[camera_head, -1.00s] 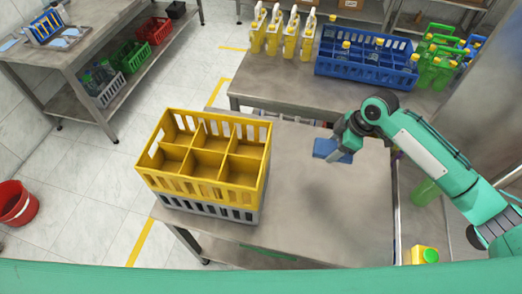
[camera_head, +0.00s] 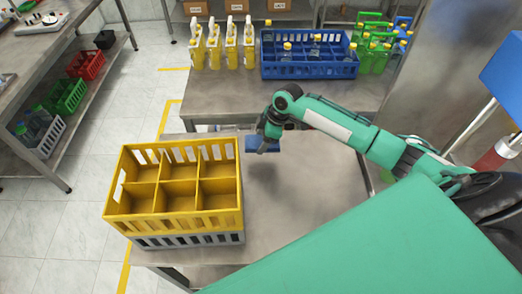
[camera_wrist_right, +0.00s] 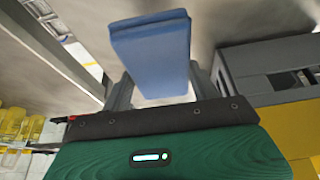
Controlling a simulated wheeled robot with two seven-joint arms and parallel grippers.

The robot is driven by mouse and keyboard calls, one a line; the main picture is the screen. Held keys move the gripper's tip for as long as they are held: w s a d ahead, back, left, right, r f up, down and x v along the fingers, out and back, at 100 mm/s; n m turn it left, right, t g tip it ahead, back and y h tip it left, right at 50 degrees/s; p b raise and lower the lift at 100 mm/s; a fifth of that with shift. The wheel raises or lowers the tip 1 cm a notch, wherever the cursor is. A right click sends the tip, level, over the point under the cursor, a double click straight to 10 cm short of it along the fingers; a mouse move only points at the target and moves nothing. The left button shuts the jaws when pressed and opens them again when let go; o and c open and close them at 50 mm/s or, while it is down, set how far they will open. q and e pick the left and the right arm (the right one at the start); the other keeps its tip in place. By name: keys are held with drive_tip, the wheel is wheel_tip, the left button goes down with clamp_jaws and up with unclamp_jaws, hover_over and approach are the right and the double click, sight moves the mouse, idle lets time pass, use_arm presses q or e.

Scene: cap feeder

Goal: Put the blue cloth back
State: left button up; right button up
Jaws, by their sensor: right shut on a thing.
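The blue cloth is a flat folded pad. In the head view it (camera_head: 258,148) shows low over the far part of the near steel table, partly hidden by my right gripper (camera_head: 267,138). In the right wrist view the cloth (camera_wrist_right: 152,48) sticks out between the two fingers. My right gripper is shut on it and holds it just above or at the tabletop; I cannot tell whether it touches. My left gripper is not in view.
A yellow divided crate (camera_head: 172,222) on a grey crate (camera_head: 190,240) stands left of my right gripper. Behind are yellow bottles (camera_head: 231,45) and a blue crate (camera_head: 310,68) on another table. The near table (camera_head: 300,190) is otherwise clear.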

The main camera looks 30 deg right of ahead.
sight(258, 158)
wheel_tip(258, 158, down, 4)
drive_tip(key=shift+r, duration=0.2)
wheel_tip(258, 158, down, 3)
drive_tip(key=shift+f+p, duration=0.1)
drive_tip(key=shift+p, duration=0.45)
drive_tip(key=shift+f, duration=0.4)
drive_tip(key=o, duration=0.9)
drive_tip(key=shift+f, duration=0.1)
drive_tip(key=b+v, duration=0.2)
drive_tip(key=v, duration=1)
